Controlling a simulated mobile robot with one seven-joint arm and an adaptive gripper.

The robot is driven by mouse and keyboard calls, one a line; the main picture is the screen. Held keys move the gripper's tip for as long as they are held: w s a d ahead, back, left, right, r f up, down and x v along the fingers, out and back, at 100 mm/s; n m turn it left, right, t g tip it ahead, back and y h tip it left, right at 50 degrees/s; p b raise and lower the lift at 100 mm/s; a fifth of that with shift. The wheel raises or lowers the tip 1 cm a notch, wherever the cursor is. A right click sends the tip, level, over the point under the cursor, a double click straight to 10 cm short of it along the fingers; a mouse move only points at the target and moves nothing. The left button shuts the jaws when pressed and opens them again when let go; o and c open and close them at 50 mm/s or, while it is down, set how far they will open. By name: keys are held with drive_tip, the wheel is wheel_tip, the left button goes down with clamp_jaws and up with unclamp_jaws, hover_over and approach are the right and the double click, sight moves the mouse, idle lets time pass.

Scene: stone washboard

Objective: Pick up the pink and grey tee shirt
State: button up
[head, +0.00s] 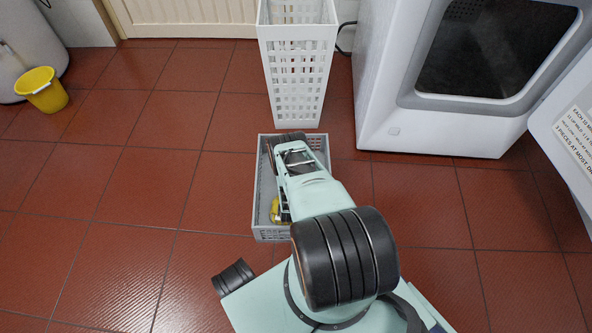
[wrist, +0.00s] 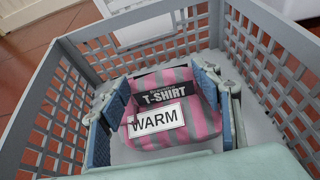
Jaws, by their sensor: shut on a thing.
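The pink and grey tee shirt (wrist: 202,122) is a striped, folded bundle in the wrist view. It bears a black "T-SHIRT" label and a white "WARM" label. It lies inside the grey basket (wrist: 52,70). My gripper (wrist: 168,105) is down in the basket with a finger on each side of the shirt, shut on it. In the head view my arm reaches over the same basket (head: 262,200) and hides the shirt and most of the gripper.
A tall white perforated basket (head: 297,75) stands just behind the grey one. A white machine with a dark window (head: 495,50) is at the right. A yellow bucket (head: 43,90) is at the far left. The red tiled floor (head: 130,190) to the left is clear.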

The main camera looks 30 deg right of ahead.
drive_tip(key=c, duration=0.5)
wheel_tip(320, 180, up, 10)
drive_tip(key=p, duration=0.5)
idle(0.6)
